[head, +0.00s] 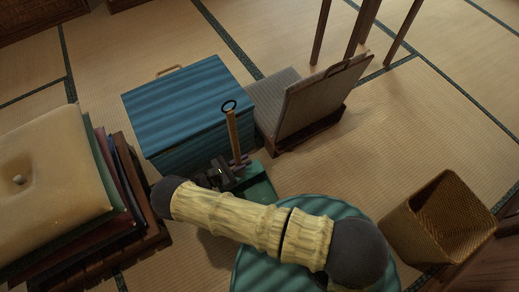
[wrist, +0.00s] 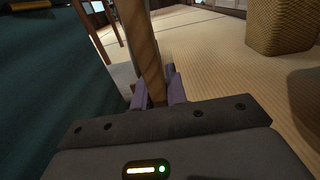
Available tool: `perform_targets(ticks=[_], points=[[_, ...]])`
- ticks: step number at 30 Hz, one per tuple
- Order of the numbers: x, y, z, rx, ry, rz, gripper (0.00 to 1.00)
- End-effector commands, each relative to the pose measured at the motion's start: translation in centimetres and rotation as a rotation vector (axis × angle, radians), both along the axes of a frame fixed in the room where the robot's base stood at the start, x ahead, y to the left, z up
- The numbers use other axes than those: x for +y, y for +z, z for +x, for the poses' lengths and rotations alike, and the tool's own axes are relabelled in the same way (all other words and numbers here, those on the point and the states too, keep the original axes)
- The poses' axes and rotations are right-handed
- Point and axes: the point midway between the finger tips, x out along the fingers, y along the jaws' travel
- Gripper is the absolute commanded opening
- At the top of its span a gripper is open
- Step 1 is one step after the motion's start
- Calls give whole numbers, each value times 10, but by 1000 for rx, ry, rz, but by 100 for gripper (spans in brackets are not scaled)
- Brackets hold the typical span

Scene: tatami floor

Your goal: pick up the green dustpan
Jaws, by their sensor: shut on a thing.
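The green dustpan has an upright wooden handle (head: 234,135) with a dark loop at its top; its green pan (head: 262,189) shows low down beside the blue box, partly hidden by my arm. My gripper (head: 240,163) is shut on the lower part of the handle. In the wrist view, the purple fingers of my gripper (wrist: 157,92) stand on both sides of the wooden handle (wrist: 144,50). The pan does not show in the wrist view. I cannot tell whether the pan touches the floor.
A blue lidded box (head: 187,92) stands just behind and left of the dustpan. A legless chair (head: 318,102) is behind right. Stacked cushions (head: 50,165) are at left, a woven basket (head: 440,222) at right. Wooden legs (head: 362,30) stand at the back.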

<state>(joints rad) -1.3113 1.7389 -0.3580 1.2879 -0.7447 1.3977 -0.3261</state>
Motion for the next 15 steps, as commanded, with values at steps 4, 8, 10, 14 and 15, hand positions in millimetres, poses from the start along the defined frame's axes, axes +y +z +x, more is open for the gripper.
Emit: perform_targets(ticks=[4,8,10,14,15], points=[[25,1,-16,-1,2,0,0],[36,0,-24,-2,0,1,0],[39,0,-26,-1,-1,0,0],[40,0,-27,-2,-2,-1,0],[40,0,-27,-2,-2,-1,0]])
